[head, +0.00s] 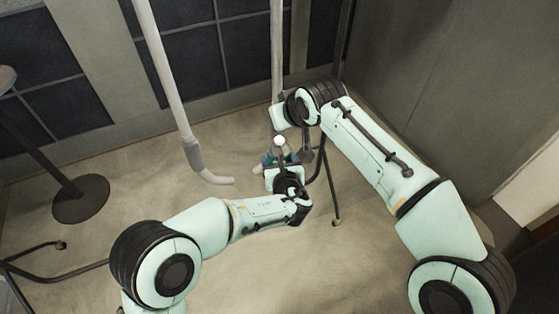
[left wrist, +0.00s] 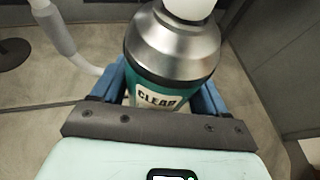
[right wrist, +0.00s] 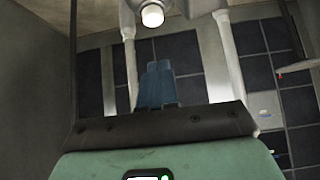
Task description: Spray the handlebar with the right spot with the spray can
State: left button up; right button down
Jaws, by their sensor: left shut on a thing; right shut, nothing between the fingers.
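The spray can (left wrist: 172,48) is silver and teal with a white cap and a label reading "CLEAR". My left gripper (left wrist: 160,92) is shut around its body. In the head view the can (head: 280,144) stands upright with its white top facing up, right of the left handlebar (head: 172,85). My right gripper (right wrist: 157,85) is shut and empty, pointing toward the wall. No spot is discernible on either handlebar.
A dark round-based stand (head: 80,199) is at the left on the beige floor. Thin black legs (head: 331,190) stand behind the can. A dark tiled wall (head: 190,60) is at the back and a plain grey wall (head: 445,70) at the right.

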pick_arm(q)
jog(key=shift+r, duration=0.1)
pick_arm(e)
jog(key=v, duration=1.1)
jog(key=shift+s+d+r, duration=0.1)
jog(key=shift+s+d, duration=0.05)
dwell(0.5)
